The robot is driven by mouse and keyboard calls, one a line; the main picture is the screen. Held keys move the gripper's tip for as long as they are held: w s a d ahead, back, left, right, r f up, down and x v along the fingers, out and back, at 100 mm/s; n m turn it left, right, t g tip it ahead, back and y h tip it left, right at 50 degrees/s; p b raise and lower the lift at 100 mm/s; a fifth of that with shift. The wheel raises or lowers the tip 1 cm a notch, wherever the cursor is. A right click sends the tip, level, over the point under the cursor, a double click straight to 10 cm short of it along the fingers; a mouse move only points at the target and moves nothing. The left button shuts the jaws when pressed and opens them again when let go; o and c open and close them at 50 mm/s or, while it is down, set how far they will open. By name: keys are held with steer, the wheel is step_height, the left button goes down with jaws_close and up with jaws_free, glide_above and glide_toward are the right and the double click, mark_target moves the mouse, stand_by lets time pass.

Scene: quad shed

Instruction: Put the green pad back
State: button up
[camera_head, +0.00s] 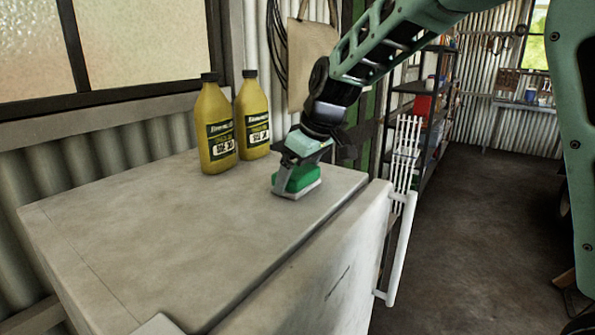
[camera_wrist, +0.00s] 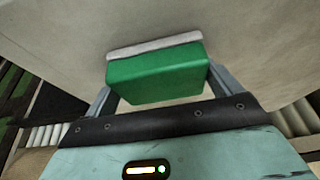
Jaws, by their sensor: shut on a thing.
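The green pad (camera_head: 297,178) is a green block with a whitish layer along its underside. It is at the right part of the pale worktop (camera_head: 150,240), in front of the yellow bottles. My gripper (camera_head: 298,180) points down over the pad and is shut on it, one finger on each side. In the wrist view the pad (camera_wrist: 155,78) sits between the two fingers (camera_wrist: 163,88), its pale layer facing the worktop. The pad is at or very near the surface; I cannot tell whether it touches.
Two yellow oil bottles (camera_head: 214,125) (camera_head: 252,118) stand upright at the back, left of my gripper. A white rail handle (camera_head: 402,245) and white rack (camera_head: 405,155) are at the right side. The front left of the top is clear. Shelves (camera_head: 425,110) stand farther back.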

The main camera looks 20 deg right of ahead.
steer(key=shift+f, duration=0.2)
steer(key=o, duration=0.8)
steer(key=shift+o, duration=0.2)
steer(key=shift+r, duration=0.1)
steer(key=shift+r, duration=0.25)
steer(key=b+v, duration=0.2)
steer(key=v, duration=0.9)
steer(key=shift+r+b, duration=0.3)
steer(key=shift+r, duration=0.05)
steer(key=shift+s, duration=0.1)
